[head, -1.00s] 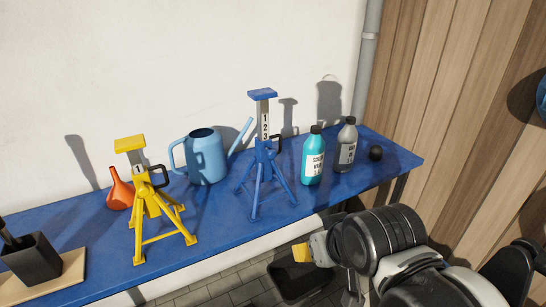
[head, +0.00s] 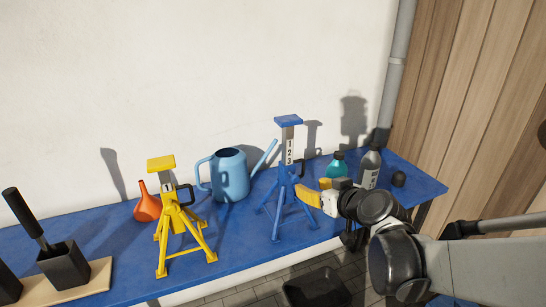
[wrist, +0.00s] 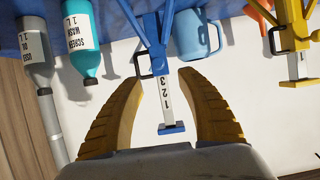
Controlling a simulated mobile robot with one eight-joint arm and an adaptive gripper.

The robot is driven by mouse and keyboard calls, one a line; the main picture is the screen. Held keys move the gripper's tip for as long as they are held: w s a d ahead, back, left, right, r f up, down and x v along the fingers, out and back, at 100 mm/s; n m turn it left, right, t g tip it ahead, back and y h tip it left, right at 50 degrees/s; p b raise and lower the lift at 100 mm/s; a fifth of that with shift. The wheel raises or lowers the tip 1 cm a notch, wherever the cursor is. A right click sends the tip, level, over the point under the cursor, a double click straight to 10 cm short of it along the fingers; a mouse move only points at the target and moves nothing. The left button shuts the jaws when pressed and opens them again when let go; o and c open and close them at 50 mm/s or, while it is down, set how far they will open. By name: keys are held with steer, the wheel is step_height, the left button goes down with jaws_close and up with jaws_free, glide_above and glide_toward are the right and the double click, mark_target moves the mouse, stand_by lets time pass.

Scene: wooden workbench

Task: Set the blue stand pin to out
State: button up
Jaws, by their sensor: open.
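The blue stand (head: 288,185) stands upright on the blue bench, its column marked 1, 2, 3. Its black pin handle (head: 301,168) sticks out on the column's right side, partly near my gripper. The upside-down wrist view shows the pin handle (wrist: 144,65) too, at the collar below the numbers. My gripper (head: 317,190) is open and empty, just right of and in front of the stand. In the wrist view its yellow fingers (wrist: 163,78) appear on either side of the numbered column (wrist: 166,100). I cannot tell whether they touch anything. How deep the pin sits is hidden.
A yellow stand (head: 182,225), orange funnel (head: 147,205) and light blue watering can (head: 231,177) are to the left. The bench (head: 245,235) is clear before the watering can.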

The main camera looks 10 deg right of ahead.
mark_target(296, 179)
steer(key=b+x, duration=0.4)
steer(key=x, duration=0.7)
steer(key=shift+w+d+r, duration=0.1)
steer(key=shift+w+d, duration=0.05)
jaws_close()
